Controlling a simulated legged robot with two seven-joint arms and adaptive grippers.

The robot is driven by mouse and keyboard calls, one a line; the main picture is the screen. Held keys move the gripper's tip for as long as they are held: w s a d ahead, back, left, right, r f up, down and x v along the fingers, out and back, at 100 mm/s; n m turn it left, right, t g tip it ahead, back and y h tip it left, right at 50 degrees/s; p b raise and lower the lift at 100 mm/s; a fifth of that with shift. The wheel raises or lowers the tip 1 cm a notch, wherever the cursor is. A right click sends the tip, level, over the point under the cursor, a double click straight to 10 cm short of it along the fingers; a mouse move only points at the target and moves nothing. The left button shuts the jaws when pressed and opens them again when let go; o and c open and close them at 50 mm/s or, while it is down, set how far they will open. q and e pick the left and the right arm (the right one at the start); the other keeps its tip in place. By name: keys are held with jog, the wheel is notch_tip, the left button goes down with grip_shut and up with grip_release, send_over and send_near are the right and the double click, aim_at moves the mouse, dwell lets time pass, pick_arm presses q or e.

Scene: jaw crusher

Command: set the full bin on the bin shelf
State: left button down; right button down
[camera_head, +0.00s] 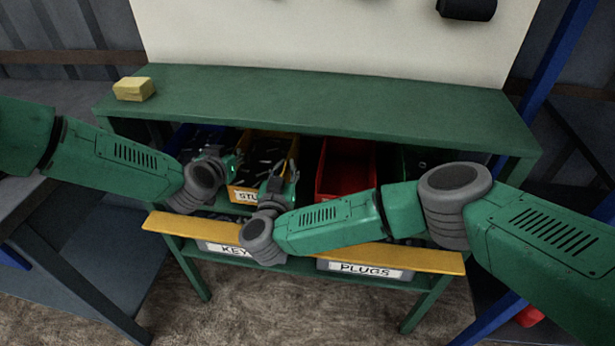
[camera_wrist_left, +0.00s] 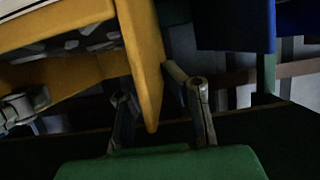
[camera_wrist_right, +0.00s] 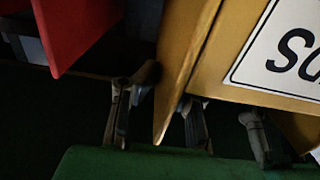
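The yellow bin (camera_head: 246,194) sits in the upper row of the green rack, full of dark pieces. Its white front label is partly hidden. My left gripper (camera_head: 224,162) is at its left front edge; in the left wrist view, its spread fingers (camera_wrist_left: 160,105) stand either side of the yellow wall (camera_wrist_left: 146,60). My right gripper (camera_head: 283,172) is at its right front edge; in the right wrist view, its fingers (camera_wrist_right: 155,108) stand apart around the yellow edge (camera_wrist_right: 182,75). Firm contact is not visible. The bin's underside is hidden in the head view.
A blue bin (camera_wrist_left: 235,25) is to the left, a red bin (camera_head: 346,183) to the right. A yellow rail (camera_head: 430,260) crosses the front. Grey bins labelled KEY and PLUGS (camera_head: 363,271) stand below. A yellow block (camera_head: 134,89) lies on the green top (camera_head: 320,105).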

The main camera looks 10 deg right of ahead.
pick_arm(q)
jog(key=shift+w+f+b, duration=0.1)
jog(key=shift+f+b, duration=0.3)
jog(key=shift+b, duration=0.05)
pick_arm(e)
jog(key=shift+f, duration=0.6)
pick_arm(q)
jog(key=shift+d+f+b, duration=0.25)
jog(key=shift+f+b, duration=0.2)
pick_arm(e)
jog(key=shift+d+f, duration=0.2)
jog(key=shift+f, duration=0.25)
pick_arm(q)
jog(key=c, duration=1.7)
grip_release()
jog(key=shift+d, duration=0.1)
pick_arm(e)
jog(key=c, duration=1.7)
grip_release()
jog(key=shift+d, duration=0.15)
jog(key=shift+r, duration=0.1)
pick_arm(q)
jog(key=shift+a, duration=0.2)
